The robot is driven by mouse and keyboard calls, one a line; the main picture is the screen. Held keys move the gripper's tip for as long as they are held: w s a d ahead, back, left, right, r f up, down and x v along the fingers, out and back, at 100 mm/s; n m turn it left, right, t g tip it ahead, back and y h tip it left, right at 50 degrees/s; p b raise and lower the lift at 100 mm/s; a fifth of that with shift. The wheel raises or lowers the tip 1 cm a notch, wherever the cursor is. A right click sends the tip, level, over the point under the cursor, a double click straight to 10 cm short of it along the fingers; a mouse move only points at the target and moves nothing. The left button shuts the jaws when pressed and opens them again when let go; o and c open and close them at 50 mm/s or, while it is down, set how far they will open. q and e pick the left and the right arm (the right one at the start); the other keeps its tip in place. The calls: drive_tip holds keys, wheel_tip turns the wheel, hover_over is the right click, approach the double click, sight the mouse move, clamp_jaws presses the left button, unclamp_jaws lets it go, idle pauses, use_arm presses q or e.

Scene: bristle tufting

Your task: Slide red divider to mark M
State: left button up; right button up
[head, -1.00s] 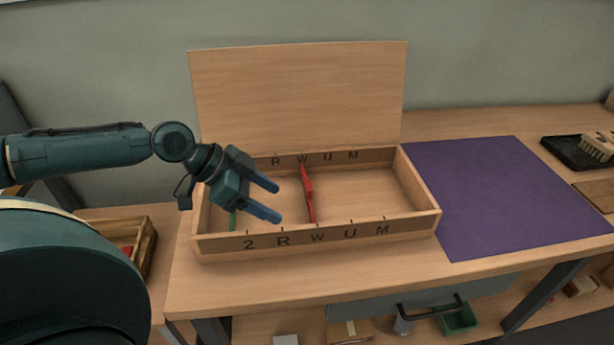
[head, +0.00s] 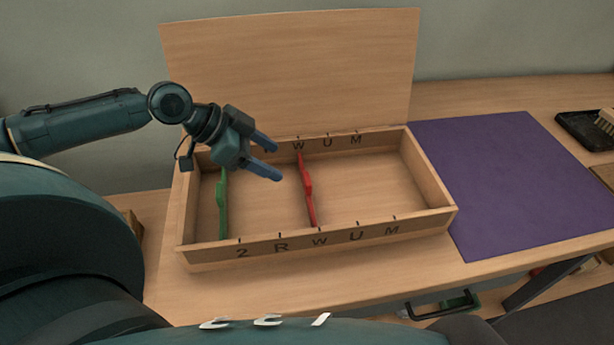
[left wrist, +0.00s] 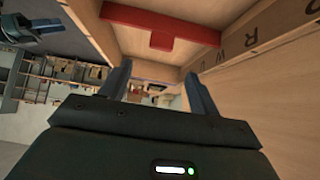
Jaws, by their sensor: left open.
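The red divider (head: 307,192) stands across the open wooden box (head: 385,236), its near end at mark W (head: 319,240) on the front wall. Mark M (head: 392,230) is at the right on the front wall, with another M on the back wall. A green divider (head: 222,204) stands near the left end. My left gripper (head: 272,158) is open and empty, above the box and left of the red divider, apart from it. In the left wrist view the red divider (left wrist: 150,22) shows beyond the open fingers (left wrist: 158,85). My right gripper is not seen.
The box lid (head: 290,75) stands open behind the box. A purple mat (head: 500,180) lies on the bench to the right. A dark tray with a brush (head: 590,128) is at the far right. The box floor right of the red divider is clear.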

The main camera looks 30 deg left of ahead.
sight(307, 179)
use_arm(q)
drive_tip(key=x, duration=1)
drive_tip(key=shift+w+d+f, duration=0.2)
drive_tip(key=shift+w+f, duration=0.05)
